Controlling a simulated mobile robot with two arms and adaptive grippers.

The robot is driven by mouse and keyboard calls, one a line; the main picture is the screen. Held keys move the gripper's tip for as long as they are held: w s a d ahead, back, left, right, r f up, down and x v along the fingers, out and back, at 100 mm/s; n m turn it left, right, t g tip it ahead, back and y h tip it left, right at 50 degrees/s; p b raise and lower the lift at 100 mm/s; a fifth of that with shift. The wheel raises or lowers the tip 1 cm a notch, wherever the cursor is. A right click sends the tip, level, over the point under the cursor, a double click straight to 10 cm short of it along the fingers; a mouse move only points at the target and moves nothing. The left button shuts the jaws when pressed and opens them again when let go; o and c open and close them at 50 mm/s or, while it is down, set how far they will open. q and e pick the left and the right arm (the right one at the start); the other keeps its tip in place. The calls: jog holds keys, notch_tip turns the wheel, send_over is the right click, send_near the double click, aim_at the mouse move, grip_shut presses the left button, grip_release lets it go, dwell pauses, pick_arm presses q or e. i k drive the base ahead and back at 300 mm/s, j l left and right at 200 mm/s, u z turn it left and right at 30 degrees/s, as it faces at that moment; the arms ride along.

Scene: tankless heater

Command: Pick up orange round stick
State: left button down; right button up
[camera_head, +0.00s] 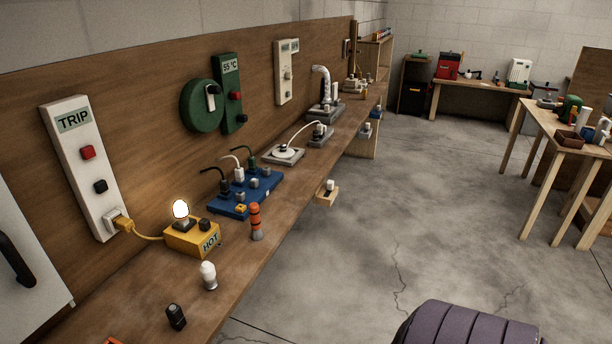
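An orange round stick (256,222) with dark bands and a greyish lower end stands upright near the front edge of the long wooden bench (240,270). It is just right of the yellow box marked HOT (193,238) and in front of the blue board. Nothing holds it. Neither my left nor my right gripper shows in this view. A piece of another orange thing (113,341) shows at the bottom left edge, mostly cut off.
A glowing bulb (181,209) sits on the yellow box. A white bulb (208,275) and a small black piece (176,317) stand nearer. The blue board (246,194) with plugs lies behind the stick. Open concrete floor (400,220) lies right of the bench.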

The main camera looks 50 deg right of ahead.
aim_at(256, 235)
jog(key=z, duration=1.3)
